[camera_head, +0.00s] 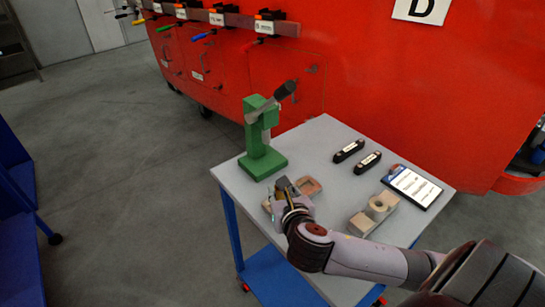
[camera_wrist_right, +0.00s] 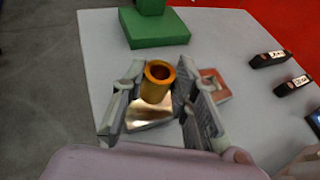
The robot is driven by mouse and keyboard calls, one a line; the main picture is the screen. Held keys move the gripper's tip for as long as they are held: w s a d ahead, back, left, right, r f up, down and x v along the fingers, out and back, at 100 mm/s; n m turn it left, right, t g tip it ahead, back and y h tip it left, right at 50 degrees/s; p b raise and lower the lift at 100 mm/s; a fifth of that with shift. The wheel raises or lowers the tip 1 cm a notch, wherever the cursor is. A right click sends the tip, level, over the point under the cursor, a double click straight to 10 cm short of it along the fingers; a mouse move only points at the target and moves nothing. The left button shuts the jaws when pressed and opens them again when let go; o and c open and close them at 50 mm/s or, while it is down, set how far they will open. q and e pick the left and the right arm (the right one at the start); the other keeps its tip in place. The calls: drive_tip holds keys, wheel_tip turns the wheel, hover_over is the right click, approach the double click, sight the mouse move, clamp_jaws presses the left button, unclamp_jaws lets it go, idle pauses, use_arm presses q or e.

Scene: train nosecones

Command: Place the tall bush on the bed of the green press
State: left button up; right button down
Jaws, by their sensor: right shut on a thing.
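The tall bush is a brass-coloured hollow cylinder (camera_wrist_right: 158,82), seen from above with its open bore showing in the right wrist view. My right gripper (camera_wrist_right: 162,76) has its fingers on either side of it and is shut on it. In the head view, my right gripper (camera_head: 286,190) is over the near left part of the table, in front of the green press (camera_head: 262,140). The press base (camera_wrist_right: 155,30) lies beyond the fingers in the wrist view, apart from the bush. The press lever points up to the right. My left gripper is not in view.
The grey table (camera_head: 330,160) also holds a pinkish block (camera_head: 309,187) beside my right gripper, a beige block with a round part (camera_head: 375,208), two dark labelled pieces (camera_head: 349,150) (camera_head: 367,163) and a tablet (camera_head: 412,186). A red train body stands behind.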

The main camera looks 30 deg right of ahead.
drive_tip(key=w+d, duration=0.1)
drive_tip(key=w, duration=0.2)
drive_tip(key=w+d, duration=0.1)
drive_tip(key=w, duration=0.3)
drive_tip(key=w+d+p, duration=0.1)
drive_tip(key=w+d, duration=0.1)
drive_tip(key=w, duration=0.2)
drive_tip(key=shift+d, duration=0.1)
drive_tip(key=w, duration=0.1)
drive_tip(key=w+d, duration=0.1)
drive_tip(key=w, duration=0.1)
drive_tip(key=shift+w+d+r, duration=0.15)
drive_tip(key=shift+w+d, duration=0.05)
drive_tip(key=shift+w, duration=0.1)
drive_tip(key=shift+f, duration=0.7)
drive_tip(key=shift+w+f, duration=0.1)
drive_tip(key=shift+f, duration=0.1)
drive_tip(key=c, duration=1.3)
unclamp_jaws()
